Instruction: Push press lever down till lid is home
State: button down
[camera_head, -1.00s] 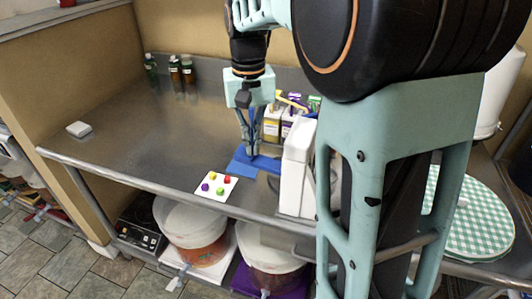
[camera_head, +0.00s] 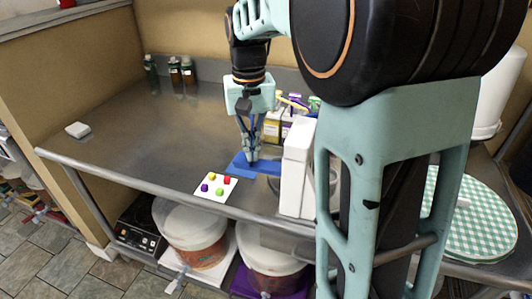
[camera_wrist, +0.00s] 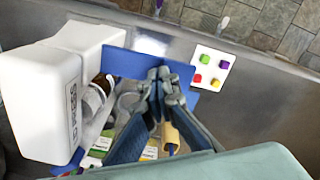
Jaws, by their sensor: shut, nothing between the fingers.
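My gripper (camera_head: 252,158) points down over the steel counter with its fingers shut and empty. In the head view its tips are at or just above a blue flat piece (camera_head: 239,167), which seems to be part of the press. In the wrist view the shut fingertips (camera_wrist: 160,76) overlap a blue bar (camera_wrist: 130,65); I cannot tell if they touch it. A yellow cylindrical piece (camera_wrist: 169,134) shows between the fingers and the camera side. I cannot clearly make out the lever, and the lid and its seating are hidden.
A white card with colored pieces (camera_head: 215,188) lies in front. Dark bottles (camera_head: 188,70) stand at the back left. The counter's left part (camera_head: 135,125) is mostly clear.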

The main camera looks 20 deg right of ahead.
jog(key=shift+f+b, duration=0.35)
jog(key=shift+f, duration=0.75)
jog(key=shift+r, duration=0.1)
notch_tip(320, 180, up, 14)
jog(key=p, duration=1.2)
dwell(0.7)
dwell(0.4)
